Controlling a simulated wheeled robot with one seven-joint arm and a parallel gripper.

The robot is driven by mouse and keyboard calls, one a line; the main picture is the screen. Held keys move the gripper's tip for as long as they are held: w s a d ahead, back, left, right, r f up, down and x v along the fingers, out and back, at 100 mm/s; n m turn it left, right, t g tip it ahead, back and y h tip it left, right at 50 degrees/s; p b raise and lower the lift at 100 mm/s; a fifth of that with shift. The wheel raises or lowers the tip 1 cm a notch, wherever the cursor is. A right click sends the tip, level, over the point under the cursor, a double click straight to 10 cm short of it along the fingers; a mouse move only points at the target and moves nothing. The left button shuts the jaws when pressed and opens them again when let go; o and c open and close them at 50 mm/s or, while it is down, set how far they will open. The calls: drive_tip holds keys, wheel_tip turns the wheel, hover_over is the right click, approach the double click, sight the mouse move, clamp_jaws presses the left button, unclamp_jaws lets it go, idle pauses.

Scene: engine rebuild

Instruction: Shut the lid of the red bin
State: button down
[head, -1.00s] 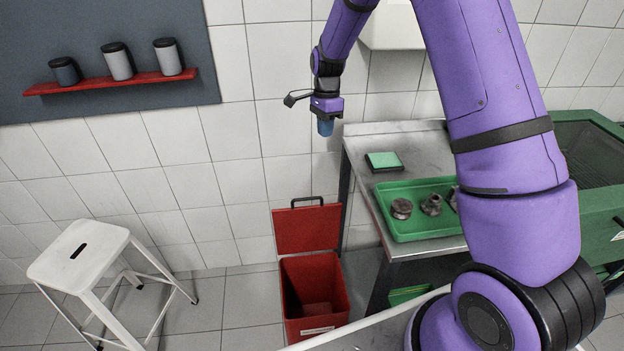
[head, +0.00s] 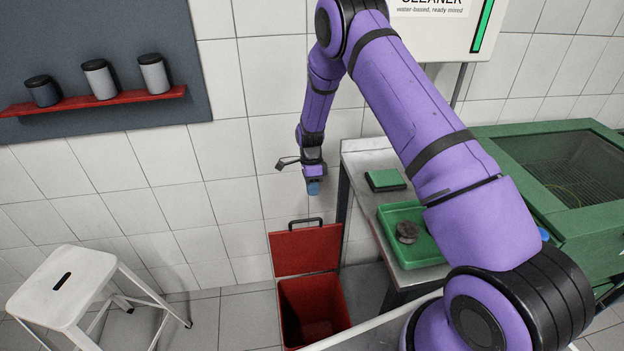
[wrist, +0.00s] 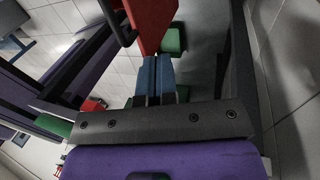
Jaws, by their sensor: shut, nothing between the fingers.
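The red bin (head: 312,306) stands on the floor beside the metal table, its inside open to view. Its red lid (head: 306,252) is swung up at the back edge, with a black handle (head: 304,223) along its top. My gripper (head: 314,187) points down just above the handle, apart from it, with blue fingertips shut and empty. In the wrist view, the closed fingertips (wrist: 155,80) show in front of the red lid (wrist: 151,22), and the black handle (wrist: 117,22) is beside them to the left.
The metal table (head: 368,158) is right of the bin, with a green pad (head: 385,180) and a green tray (head: 398,214) holding metal parts, partly hidden by my arm. A white stool (head: 62,287) stands left. Floor between stool and bin is clear.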

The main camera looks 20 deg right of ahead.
drive_tip(key=s+a+f, duration=0.1)
drive_tip(key=s+f, duration=0.3)
drive_tip(key=s, duration=0.1)
drive_tip(key=shift+f, duration=0.2)
drive_tip(key=shift+s, duration=0.1)
